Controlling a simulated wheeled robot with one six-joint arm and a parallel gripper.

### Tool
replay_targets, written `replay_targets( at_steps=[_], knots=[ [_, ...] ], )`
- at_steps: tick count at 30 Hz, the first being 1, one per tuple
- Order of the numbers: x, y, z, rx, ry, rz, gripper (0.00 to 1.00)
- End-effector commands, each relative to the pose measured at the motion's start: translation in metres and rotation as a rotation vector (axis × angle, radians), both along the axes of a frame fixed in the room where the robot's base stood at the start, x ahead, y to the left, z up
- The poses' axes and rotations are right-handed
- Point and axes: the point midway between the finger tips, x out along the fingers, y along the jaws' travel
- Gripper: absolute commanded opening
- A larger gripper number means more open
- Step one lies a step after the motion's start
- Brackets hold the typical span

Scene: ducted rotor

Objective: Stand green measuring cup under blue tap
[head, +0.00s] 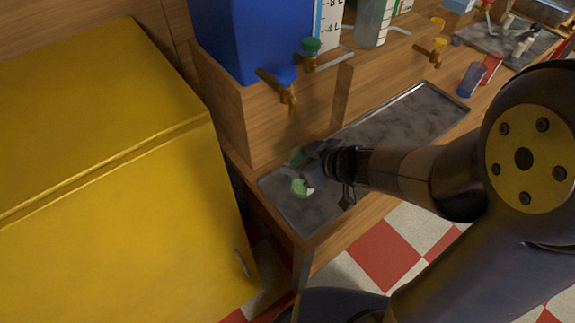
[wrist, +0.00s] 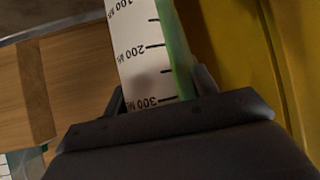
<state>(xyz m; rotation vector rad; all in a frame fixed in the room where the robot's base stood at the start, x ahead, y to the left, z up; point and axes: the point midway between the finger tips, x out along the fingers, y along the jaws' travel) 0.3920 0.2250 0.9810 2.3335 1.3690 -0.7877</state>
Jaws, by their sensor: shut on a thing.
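The green measuring cup (head: 301,188) shows as small green patches at the left end of the metal tray, partly hidden by my gripper (head: 322,168). In the wrist view the cup (wrist: 178,45) has a green side and a white scale marked 100 to 300 ml. My gripper's fingers (wrist: 160,88) are shut on it from both sides. The blue tap (head: 285,78) has a blue handle and a brass spout on the wooden box front, above and slightly left of the cup in the head view. I cannot tell whether the cup touches the tray.
The metal tray (head: 400,125) runs along the wooden counter and its right part is mostly clear. A green tap (head: 310,46) is right of the blue one, with a blue tank (head: 222,35) behind. A yellow tap (head: 435,46) is farther right. A large yellow box (head: 110,210) stands close left.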

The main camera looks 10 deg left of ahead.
Motion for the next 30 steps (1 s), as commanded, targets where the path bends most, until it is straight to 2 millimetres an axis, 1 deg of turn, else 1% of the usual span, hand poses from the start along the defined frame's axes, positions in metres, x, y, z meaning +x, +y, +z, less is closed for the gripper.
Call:
replay_targets(
  at_steps=[1, 6, 7, 8, 14, 18, 22, 25, 30],
  knots=[
    [0.008, 0.011, 0.000, 0.001, 0.000, 0.005, 0.27],
    [0.031, 0.037, 0.000, 0.001, 0.000, 0.002, 0.27],
    [0.029, 0.034, -0.011, -0.001, 0.003, -0.002, 0.27],
    [0.029, 0.034, -0.015, -0.001, 0.003, -0.002, 0.27],
    [0.028, 0.033, -0.026, 0.001, 0.001, -0.001, 0.27],
    [0.028, 0.033, -0.050, 0.000, 0.004, -0.001, 0.27],
    [0.028, 0.033, -0.067, 0.000, 0.003, -0.002, 0.27],
    [0.030, 0.035, -0.071, 0.000, 0.001, -0.001, 0.27],
    [0.031, 0.036, -0.069, 0.001, 0.000, -0.001, 0.27]
  ],
)
